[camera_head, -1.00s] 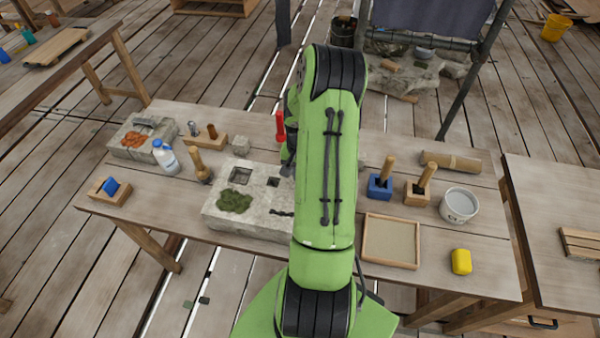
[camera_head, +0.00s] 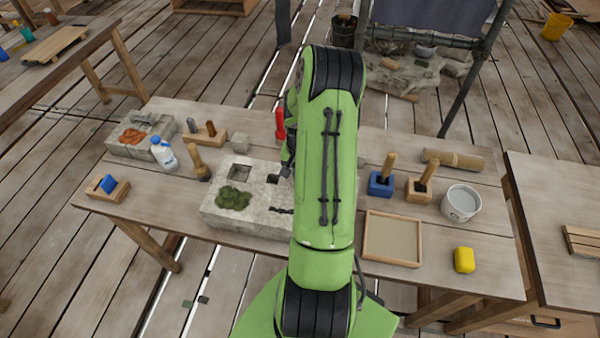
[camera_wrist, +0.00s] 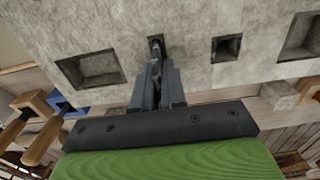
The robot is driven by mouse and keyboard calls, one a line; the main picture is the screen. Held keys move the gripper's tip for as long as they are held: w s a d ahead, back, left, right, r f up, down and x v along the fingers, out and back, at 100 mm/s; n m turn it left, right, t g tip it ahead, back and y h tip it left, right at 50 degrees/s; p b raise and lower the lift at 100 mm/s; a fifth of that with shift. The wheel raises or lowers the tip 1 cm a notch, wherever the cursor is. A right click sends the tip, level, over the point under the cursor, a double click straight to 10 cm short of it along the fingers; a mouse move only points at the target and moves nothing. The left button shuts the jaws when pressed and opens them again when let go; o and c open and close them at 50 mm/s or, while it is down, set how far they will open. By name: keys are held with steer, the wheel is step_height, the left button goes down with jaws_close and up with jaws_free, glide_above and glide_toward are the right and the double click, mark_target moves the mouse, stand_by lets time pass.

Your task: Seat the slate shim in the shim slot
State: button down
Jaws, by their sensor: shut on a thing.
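The pale stone block (camera_head: 225,215) lies on the workbench, with square recesses in its top and a patch of green moss. In the wrist view its face (camera_wrist: 190,62) fills the upper part. A small dark slot (camera_wrist: 154,41), which looks like the shim slot, lies straight ahead of my gripper (camera_wrist: 157,80). My gripper is shut on a thin dark piece, the slate shim (camera_wrist: 155,57), whose tip lines up with the slot. I cannot tell whether the tip is inside. In the head view my arm hides the fingertips and the shim.
Wider square recesses flank the slot (camera_wrist: 226,47). A red object (camera_head: 280,122) stands behind the block. A wooden-handled tool (camera_head: 197,163) and a bottle (camera_head: 164,154) stand left. A blue holder (camera_head: 381,184), a framed tray (camera_head: 366,248) and a bucket (camera_head: 461,203) are to the right.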

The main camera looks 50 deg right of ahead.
steer(key=shift+f+b, duration=0.9)
steer(key=shift+f, duration=0.2)
steer(key=c, duration=1.1)
jaws_free()
step_height(320, 180, up, 16)
steer(key=shift+p, duration=0.4)
steer(key=shift+f, duration=0.15)
